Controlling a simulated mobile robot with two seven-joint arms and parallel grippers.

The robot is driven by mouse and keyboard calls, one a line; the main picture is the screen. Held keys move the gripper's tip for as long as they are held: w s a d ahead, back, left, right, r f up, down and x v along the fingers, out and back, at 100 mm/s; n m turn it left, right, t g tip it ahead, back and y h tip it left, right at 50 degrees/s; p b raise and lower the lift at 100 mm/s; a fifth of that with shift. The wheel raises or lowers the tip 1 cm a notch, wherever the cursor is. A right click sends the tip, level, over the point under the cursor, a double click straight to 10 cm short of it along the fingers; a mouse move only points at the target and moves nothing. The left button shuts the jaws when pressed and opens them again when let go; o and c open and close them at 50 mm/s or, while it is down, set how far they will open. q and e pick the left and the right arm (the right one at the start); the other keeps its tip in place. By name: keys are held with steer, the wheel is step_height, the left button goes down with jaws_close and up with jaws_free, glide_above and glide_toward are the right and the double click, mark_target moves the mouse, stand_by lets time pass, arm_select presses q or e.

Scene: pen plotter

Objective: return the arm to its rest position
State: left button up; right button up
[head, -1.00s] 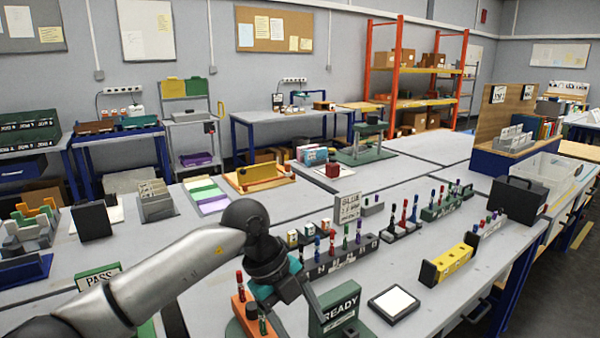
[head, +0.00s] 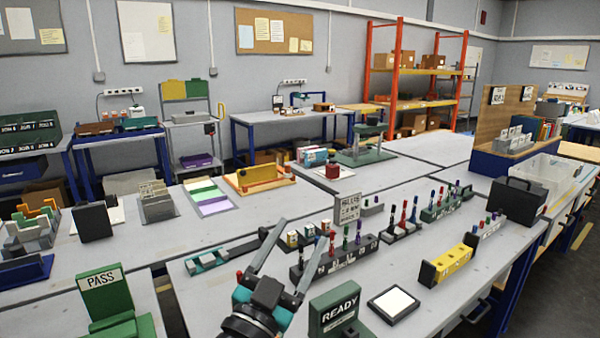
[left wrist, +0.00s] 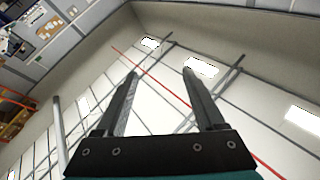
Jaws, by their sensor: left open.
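My left gripper (head: 300,232) stands at the lower middle of the head view, between the green PASS sign (head: 102,290) and the green READY sign (head: 334,312). Its two fingers point up and are spread apart, with nothing between them. In the left wrist view the open fingers (left wrist: 162,73) stand out against the ceiling and walls of the room. Only the gripper and wrist of my left arm show at the bottom edge of the head view. My right gripper is not in view.
Behind my gripper is a dark rack with marker pens (head: 338,262). A white-topped pad (head: 394,303) lies right of the READY sign, and a yellow block (head: 452,266) stands farther right. The grey tabletop (head: 215,300) left of the gripper is bare.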

arm_select(q)
steer(key=s+a+f+n+g+y, duration=0.45)
steer(key=a+f, duration=0.25)
steer(key=f, duration=0.3)
steer(key=s+a+f+n+g+y, duration=0.35)
steer(key=a+f+y, duration=0.3)
steer(key=f, duration=0.25)
steer(key=s+a+f+g+h, duration=0.1)
steer(key=s+f+g, duration=0.35)
steer(key=s, duration=0.45)
steer(key=s+a+f+g, duration=0.1)
steer(key=s+f+g, duration=0.4)
steer(key=s, duration=0.5)
step_height(320, 180, down, 22)
steer(key=f+m, duration=0.1)
steer(key=s+a+f+g, duration=0.1)
steer(key=s+a+f, duration=0.1)
steer(key=s+f, duration=1.2)
steer(key=s, duration=0.2)
steer(key=shift+s+a+g, duration=0.3)
steer(key=shift+a+g, duration=0.05)
steer(key=shift+a, duration=0.05)
